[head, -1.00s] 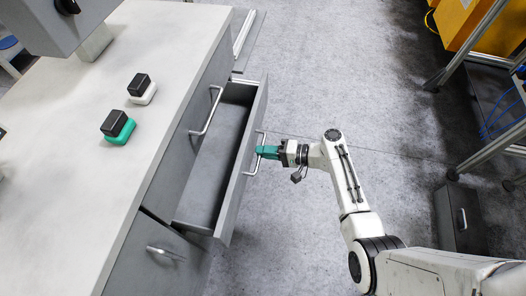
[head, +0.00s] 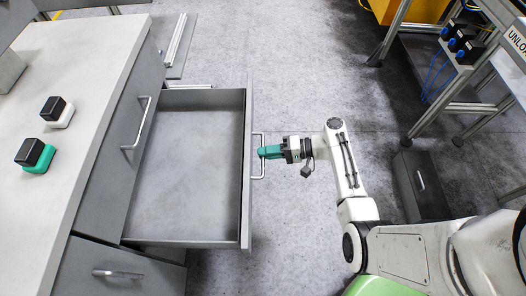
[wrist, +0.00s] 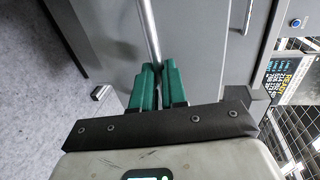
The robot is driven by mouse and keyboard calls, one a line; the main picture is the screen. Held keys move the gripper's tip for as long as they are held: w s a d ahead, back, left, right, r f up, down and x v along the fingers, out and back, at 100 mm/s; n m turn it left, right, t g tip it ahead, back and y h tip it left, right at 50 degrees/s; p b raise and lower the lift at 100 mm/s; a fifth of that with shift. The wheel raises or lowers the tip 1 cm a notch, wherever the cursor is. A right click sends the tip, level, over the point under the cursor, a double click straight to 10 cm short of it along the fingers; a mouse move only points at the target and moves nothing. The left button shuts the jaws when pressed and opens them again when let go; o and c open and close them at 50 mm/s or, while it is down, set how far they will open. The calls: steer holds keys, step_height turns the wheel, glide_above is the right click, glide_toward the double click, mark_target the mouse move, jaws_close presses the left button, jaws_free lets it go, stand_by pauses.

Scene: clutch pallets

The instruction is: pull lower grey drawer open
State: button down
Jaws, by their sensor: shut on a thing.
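The lower grey drawer (head: 190,163) stands far out of the grey cabinet in the head view, and its inside looks empty. Its bar handle (head: 258,172) is on the front panel, which faces right. My gripper (head: 265,152) has green fingers and is shut on this handle. In the wrist view my gripper (wrist: 153,75) has its two green fingers around the metal handle bar (wrist: 148,28). The drawer's grey front (wrist: 195,45) fills the space behind them.
Above the drawer is a shut upper drawer with a handle (head: 138,124). The worktop (head: 85,75) carries a black-and-white button box (head: 57,112) and a black-and-green one (head: 35,155). A dark box (head: 420,185) stands on the floor at right. Floor between is clear.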

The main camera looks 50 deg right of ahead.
steer(key=c, duration=1.2)
jaws_free()
steer(key=v, duration=1)
steer(key=shift+s+d, duration=0.25)
